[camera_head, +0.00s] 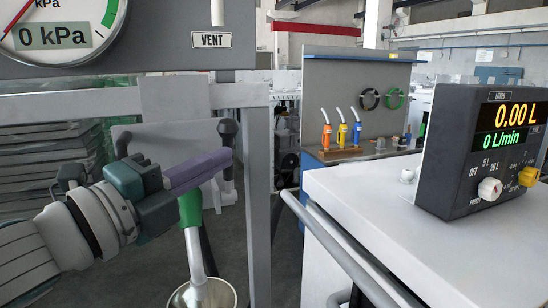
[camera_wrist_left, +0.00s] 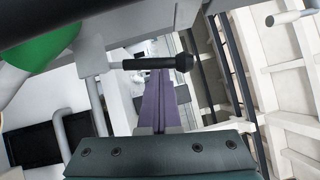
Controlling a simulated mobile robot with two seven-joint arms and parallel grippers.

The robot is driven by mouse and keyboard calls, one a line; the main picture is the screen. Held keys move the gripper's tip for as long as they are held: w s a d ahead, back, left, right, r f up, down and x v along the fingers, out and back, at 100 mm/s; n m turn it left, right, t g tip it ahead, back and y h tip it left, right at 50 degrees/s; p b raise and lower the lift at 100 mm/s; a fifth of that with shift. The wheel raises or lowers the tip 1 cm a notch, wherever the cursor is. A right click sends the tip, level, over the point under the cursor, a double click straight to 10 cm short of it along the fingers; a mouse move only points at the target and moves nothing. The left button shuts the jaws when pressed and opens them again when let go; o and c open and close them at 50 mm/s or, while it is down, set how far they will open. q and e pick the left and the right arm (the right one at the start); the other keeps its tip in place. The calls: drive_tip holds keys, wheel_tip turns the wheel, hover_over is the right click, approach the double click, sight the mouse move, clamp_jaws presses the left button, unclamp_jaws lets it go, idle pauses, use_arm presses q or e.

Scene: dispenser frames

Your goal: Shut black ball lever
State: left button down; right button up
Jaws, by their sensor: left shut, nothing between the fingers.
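The black ball lever (camera_head: 228,129) stands roughly upright behind my left gripper's fingertips in the head view, with its ball end at the top. It also shows in the left wrist view (camera_wrist_left: 150,63), lying across the picture at the finger ends, with the ball to the right. My left gripper (camera_head: 229,157) has purple fingers and is shut and empty. It also shows in the left wrist view (camera_wrist_left: 158,72). Its tips overlap the lever in the head view; whether they touch it I cannot tell. My right gripper is not in view.
A green sleeve (camera_head: 190,208) with a metal pipe hangs just below the gripper, above a metal vessel (camera_head: 203,294). Grey frame posts and a VENT panel (camera_head: 211,40) surround the lever. A white cabinet with a rail (camera_head: 335,247) and a meter box (camera_head: 480,150) are at right.

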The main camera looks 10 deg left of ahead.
use_arm(q)
drive_tip(key=shift+w+a+r+n+y+p, duration=0.3)
drive_tip(key=shift+w+a+r+n+p, duration=0.15)
drive_tip(key=shift+w+n+p, duration=0.2)
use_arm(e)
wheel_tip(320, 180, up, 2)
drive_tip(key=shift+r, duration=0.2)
use_arm(q)
drive_tip(key=shift+w, duration=0.15)
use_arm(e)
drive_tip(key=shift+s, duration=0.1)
